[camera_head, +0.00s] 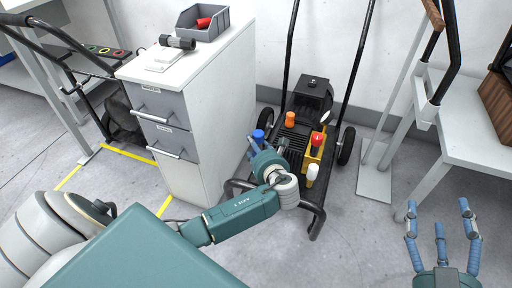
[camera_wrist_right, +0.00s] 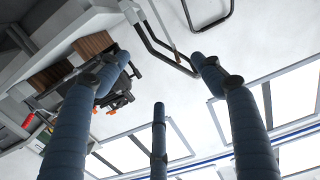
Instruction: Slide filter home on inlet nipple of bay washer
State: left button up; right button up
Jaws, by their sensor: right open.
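The bay washer (camera_head: 311,96) is a black wheeled machine with upright handle bars, standing on the floor mid-view. Orange, red and white capped parts show on it. I cannot pick out its inlet nipple. A dark cylinder (camera_head: 178,42), possibly the filter, lies on the cabinet top. My left arm reaches over the washer's front left; its gripper (camera_head: 262,147) is by a blue cap (camera_head: 258,135), and its fingers are mostly hidden. My right gripper (camera_head: 440,222) is open and empty at the lower right, fingers up; in the wrist view its fingers (camera_wrist_right: 160,85) are spread with nothing between.
A white cabinet (camera_head: 205,105) with grey drawers stands left of the washer. On it are a grey bin (camera_head: 203,22) holding a red item, and a small white block (camera_head: 164,58). A white table (camera_head: 470,125) stands at right. Floor between washer and right gripper is clear.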

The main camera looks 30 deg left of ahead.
pick_arm(q)
jog(key=shift+f, duration=0.85)
pick_arm(e)
jog(key=shift+a+r+t+y, duration=0.15)
jog(key=shift+r+t, duration=0.2)
jog(key=shift+r, duration=0.45)
jog(key=shift+a+r+t+y, duration=0.15)
jog(key=shift+r+t, duration=0.2)
jog(key=shift+r, duration=0.4)
pick_arm(q)
jog(key=shift+f, duration=0.1)
pick_arm(e)
jog(key=shift+d+r, duration=0.1)
pick_arm(q)
jog(key=o, duration=1.4)
jog(key=v, duration=1.2)
